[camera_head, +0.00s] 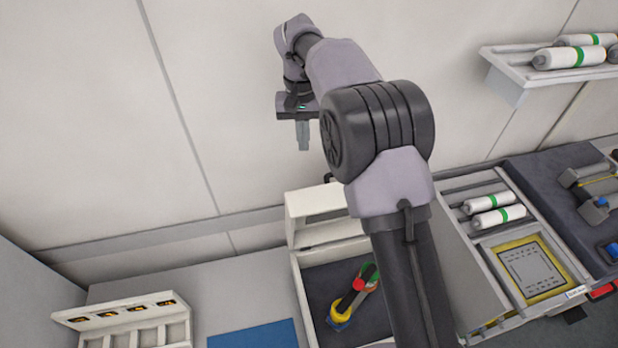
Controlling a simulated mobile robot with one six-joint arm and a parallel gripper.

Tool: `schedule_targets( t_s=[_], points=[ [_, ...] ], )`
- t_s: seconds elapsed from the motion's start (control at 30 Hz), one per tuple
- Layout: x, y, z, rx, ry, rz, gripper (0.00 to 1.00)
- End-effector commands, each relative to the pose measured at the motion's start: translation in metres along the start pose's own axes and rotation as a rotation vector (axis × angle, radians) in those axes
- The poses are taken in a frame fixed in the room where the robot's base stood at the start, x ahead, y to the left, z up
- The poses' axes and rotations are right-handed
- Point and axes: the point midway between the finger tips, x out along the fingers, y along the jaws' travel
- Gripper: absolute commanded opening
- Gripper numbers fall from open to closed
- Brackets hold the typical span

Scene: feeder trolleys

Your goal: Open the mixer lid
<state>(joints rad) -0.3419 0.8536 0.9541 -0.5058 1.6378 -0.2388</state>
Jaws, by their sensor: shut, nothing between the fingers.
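My gripper (304,147) points down in front of the pale wall, its fingers together and empty. It hangs above and apart from a white box-like unit (303,285) with a dark inside, which may be the mixer. A white raised panel (312,203) stands at the unit's back edge. I cannot tell whether it is the lid. My arm hides the unit's right side.
A white rack with slots (125,318) and a blue mat (252,336) are at lower left. At right are a tray with white cylinders (494,208), a yellow-framed panel (530,270), a dark work surface (545,172) and a wall shelf (508,62).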

Motion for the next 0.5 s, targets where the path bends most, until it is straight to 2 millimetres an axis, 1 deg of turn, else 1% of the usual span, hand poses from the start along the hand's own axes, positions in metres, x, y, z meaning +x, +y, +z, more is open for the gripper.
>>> schedule_targets(
  t_s=[0.03, 0.07, 0.1, 0.17, 0.27, 0.5],
  points=[
    [-0.004, -0.011, 0.004, -0.111, 0.026, -0.012, 0.00],
    [-0.005, -0.016, 0.006, -0.162, 0.037, -0.016, 0.00],
    [-0.006, -0.019, 0.007, -0.206, 0.046, -0.021, 0.00],
    [-0.002, -0.021, 0.007, -0.229, 0.051, -0.022, 0.00],
    [0.015, -0.021, 0.006, -0.227, 0.049, -0.022, 0.00],
    [0.067, -0.022, 0.004, -0.224, 0.047, -0.021, 0.00]
  ],
)
